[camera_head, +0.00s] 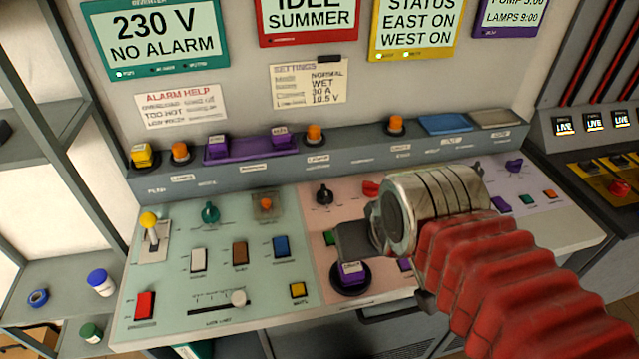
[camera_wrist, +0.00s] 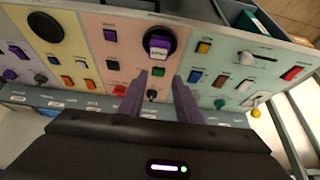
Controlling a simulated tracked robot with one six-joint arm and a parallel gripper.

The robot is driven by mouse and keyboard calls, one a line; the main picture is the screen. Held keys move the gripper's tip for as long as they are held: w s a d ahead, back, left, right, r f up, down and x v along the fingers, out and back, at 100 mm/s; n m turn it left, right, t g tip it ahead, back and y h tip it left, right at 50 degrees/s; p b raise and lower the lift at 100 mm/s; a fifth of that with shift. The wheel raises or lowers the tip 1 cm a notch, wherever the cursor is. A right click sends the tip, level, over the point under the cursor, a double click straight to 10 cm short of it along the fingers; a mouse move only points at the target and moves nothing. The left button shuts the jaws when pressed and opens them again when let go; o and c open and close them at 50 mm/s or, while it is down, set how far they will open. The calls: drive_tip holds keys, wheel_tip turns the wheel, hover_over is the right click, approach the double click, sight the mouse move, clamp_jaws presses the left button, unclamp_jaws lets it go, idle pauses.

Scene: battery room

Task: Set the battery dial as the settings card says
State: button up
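The settings card (camera_head: 309,83) hangs on the wall in the head view. It reads NORMAL, WET, 30 A and 10.5 V; its small row labels are blurred. The pink panel section holds a large round dial with a purple-and-white grip (camera_head: 351,274), which shows in the wrist view (camera_wrist: 158,43) beyond my fingertips. A small black knob (camera_head: 324,194) and a red knob (camera_head: 371,188) sit farther back. I cannot read which is the battery dial. My gripper (camera_wrist: 158,80) is open and empty above the pink section, its fingers apart with the small black knob (camera_wrist: 151,95) showing between them.
A green button (camera_wrist: 157,71) shows between my fingers, near their tips. The green panel section (camera_head: 220,225) at left carries a yellow-topped lever (camera_head: 149,222), switches and a slider (camera_head: 238,298). A grey ledge (camera_head: 350,146) with buttons runs behind. Screens hang above.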

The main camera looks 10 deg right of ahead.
drive_tip(key=shift+o, duration=0.4)
drive_tip(key=shift+o, duration=0.7)
drive_tip(key=shift+w, duration=0.1)
drive_tip(key=o, duration=0.3)
drive_tip(key=shift+w+d+r, duration=0.1)
drive_tip(key=shift+w+r, duration=0.25)
drive_tip(key=shift+w, duration=0.05)
drive_tip(key=shift+o, duration=0.3)
drive_tip(key=w+r+g, duration=0.1)
drive_tip(key=w+r, duration=0.2)
drive_tip(key=w, duration=0.4)
drive_tip(key=shift+w+d+r+n+g, duration=0.15)
drive_tip(key=shift+d+n+g, duration=0.05)
drive_tip(key=shift+n+g, duration=0.1)
drive_tip(key=n+g, duration=0.2)
drive_tip(key=g, duration=0.2)
hover_over(325, 189)
wheel_tip(325, 189, down, 5)
drive_tip(key=shift+a, duration=0.1)
wheel_tip(325, 189, down, 14)
drive_tip(key=shift+r, duration=0.1)
